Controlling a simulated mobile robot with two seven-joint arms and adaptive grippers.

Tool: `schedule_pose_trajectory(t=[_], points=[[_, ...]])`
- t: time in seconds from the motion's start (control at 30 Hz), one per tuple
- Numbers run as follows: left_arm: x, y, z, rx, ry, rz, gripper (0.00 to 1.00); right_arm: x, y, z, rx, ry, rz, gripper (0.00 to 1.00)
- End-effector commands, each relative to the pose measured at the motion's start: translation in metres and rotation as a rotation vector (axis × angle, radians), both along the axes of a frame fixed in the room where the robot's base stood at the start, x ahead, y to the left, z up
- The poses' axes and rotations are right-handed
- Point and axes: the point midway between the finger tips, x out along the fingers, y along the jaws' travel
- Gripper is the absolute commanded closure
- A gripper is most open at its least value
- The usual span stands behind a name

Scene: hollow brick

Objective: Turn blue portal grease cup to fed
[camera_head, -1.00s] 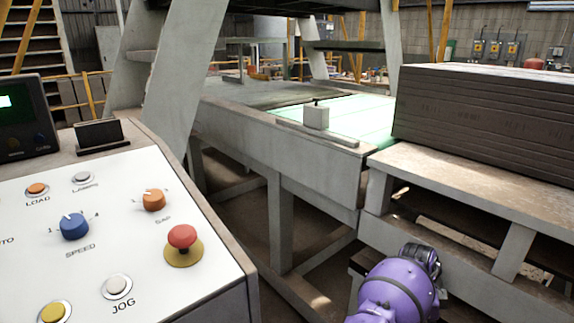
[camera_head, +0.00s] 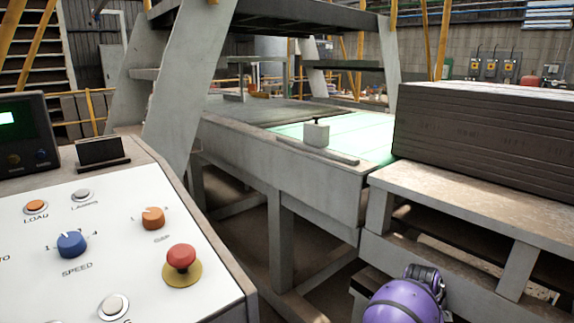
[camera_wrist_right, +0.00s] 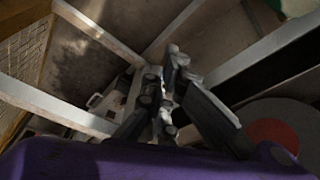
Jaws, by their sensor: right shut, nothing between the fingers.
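I cannot make out a blue portal grease cup in either view. A grey portal frame (camera_head: 190,80) stands over the conveyor in the head view. My right gripper (camera_wrist_right: 174,52) shows in the right wrist view with its dark fingers together and nothing between them. It hangs over a dim floor among pale beams. In the head view only the purple housing of my right arm shows at the bottom right. My left gripper is in neither view.
A control panel (camera_head: 95,250) with knobs and buttons fills the left. A conveyor bed (camera_head: 285,150) carries a small grey block (camera_head: 316,134). A stack of dark slabs (camera_head: 480,135) rests on a bench (camera_head: 470,195) at the right. Pale beams (camera_wrist_right: 100,30) cross near my right gripper.

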Motion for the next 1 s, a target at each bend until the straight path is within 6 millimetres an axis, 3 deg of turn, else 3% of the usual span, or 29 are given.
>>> schedule_pose_trajectory(t=[0.57, 1.0], points=[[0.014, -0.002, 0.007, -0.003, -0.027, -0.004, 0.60, 0.001, -0.005, -0.002, -0.003, 0.004, -0.002, 1.00], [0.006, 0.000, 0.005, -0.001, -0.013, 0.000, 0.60, 0.014, -0.011, -0.001, -0.007, 0.003, -0.003, 1.00]])
